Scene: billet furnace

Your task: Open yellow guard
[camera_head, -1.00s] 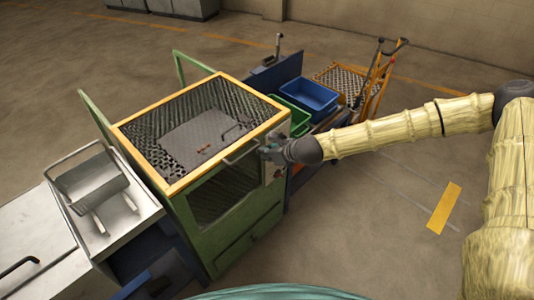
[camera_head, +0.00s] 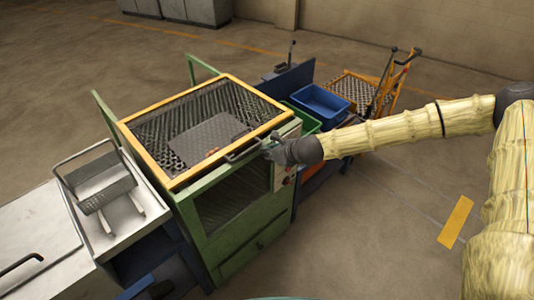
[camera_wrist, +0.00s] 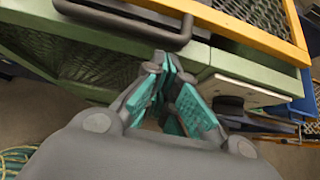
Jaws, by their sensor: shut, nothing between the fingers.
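The yellow guard (camera_head: 145,153) is a yellow frame with dark mesh. It lies over the top of the green machine (camera_head: 240,230) and appears down. Its dark handle (camera_head: 243,149) is at the front edge, towards the right corner. In the wrist view the handle (camera_wrist: 125,24) crosses the top left, and part of the yellow frame (camera_wrist: 245,32) shows at the top right. My gripper (camera_head: 269,148) is just right of the handle. In the wrist view my gripper (camera_wrist: 169,66) is shut and empty, its teal-padded fingertips below and right of the handle, apart from it.
A light control panel (camera_wrist: 240,90) is close to the right of my fingers in the wrist view. Blue (camera_head: 320,102) and green bins stand behind the machine. A yellow trolley (camera_head: 388,90) is farther right. Open floor lies at the front right.

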